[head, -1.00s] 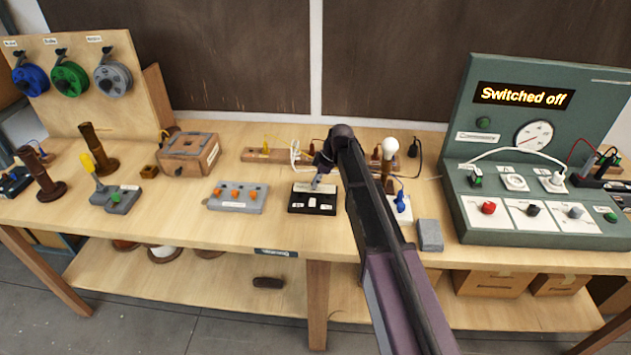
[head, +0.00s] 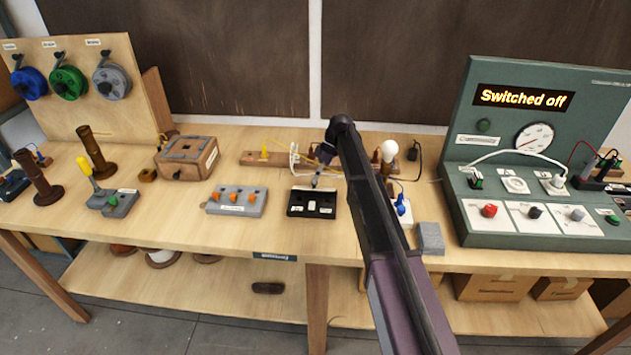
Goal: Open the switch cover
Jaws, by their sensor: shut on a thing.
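My gripper (head: 316,181) is small in the head view and hangs over the back edge of a black block (head: 312,210) with white labels. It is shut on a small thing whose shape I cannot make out. The gripper and my arm hide part of the area behind the block. White and yellow wires (head: 294,158) lie just behind the gripper. I cannot clearly pick out the switch cover, or tell whether it is open or shut.
A grey block with orange parts (head: 237,201) stands left of the black block. A bulb (head: 389,150) and a grey block (head: 430,238) are to the right. A green panel (head: 480,235) reads "Switched off". Bare tabletop (head: 275,228) lies in front.

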